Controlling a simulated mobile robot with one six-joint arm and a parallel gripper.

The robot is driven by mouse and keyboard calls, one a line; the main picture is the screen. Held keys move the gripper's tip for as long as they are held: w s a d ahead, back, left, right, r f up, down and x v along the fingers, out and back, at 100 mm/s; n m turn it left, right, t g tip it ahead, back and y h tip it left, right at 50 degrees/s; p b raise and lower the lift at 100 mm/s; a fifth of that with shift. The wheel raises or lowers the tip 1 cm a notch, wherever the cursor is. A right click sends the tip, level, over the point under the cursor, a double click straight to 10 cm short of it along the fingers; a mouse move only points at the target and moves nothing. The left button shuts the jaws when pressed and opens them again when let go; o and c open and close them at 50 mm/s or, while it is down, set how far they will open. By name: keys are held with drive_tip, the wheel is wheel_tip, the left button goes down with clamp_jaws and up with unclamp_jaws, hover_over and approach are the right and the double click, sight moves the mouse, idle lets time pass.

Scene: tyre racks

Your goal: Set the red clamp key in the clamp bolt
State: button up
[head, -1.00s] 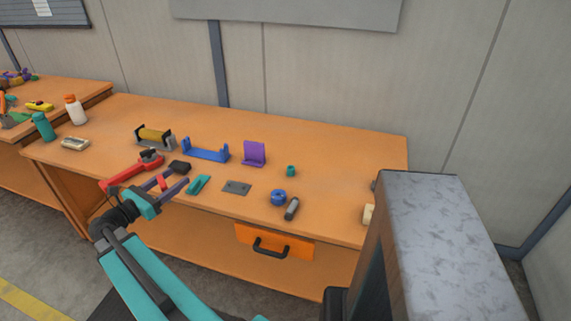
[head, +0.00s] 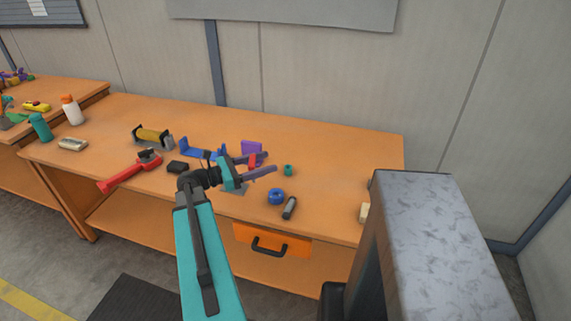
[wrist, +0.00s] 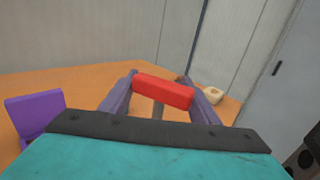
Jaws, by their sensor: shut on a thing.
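My gripper (head: 269,162) is shut on the red clamp key (head: 252,161) and holds it over the workbench, in front of the purple bracket. In the wrist view the key (wrist: 163,91) is a red bar lying across between the two purple fingers, with a grey shank (wrist: 158,109) below it. The shank's lower end is hidden behind my gripper body. A red long-handled tool with a dark head (head: 130,172) lies at the left of the bench. I cannot make out a clamp bolt for certain in either view.
The purple bracket (wrist: 35,117) stands left of my gripper in the wrist view. A blue cradle (head: 190,147), a yellow roller on a grey stand (head: 152,135), a blue ring (head: 277,196), a dark cylinder (head: 289,208) and a teal cup (head: 288,170) are nearby. The right bench top is mostly clear.

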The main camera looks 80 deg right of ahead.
drive_tip(key=s+m+g+y, duration=0.1)
drive_tip(key=s+y, duration=0.1)
drive_tip(key=s, duration=0.5)
drive_tip(key=shift+s+d+r+m, duration=0.15)
drive_tip(key=shift+s+r+m, duration=0.05)
drive_tip(key=shift+s+m, duration=0.15)
drive_tip(key=shift+p, duration=0.3)
drive_tip(key=shift+f, duration=0.3)
drive_tip(key=shift+f+b, duration=1.25)
drive_tip(key=shift+f, duration=2.4)
drive_tip(key=shift+f, duration=0.3)
drive_tip(key=shift+c, duration=0.5)
drive_tip(key=o, duration=1.8)
drive_tip(key=shift+w, duration=0.25)
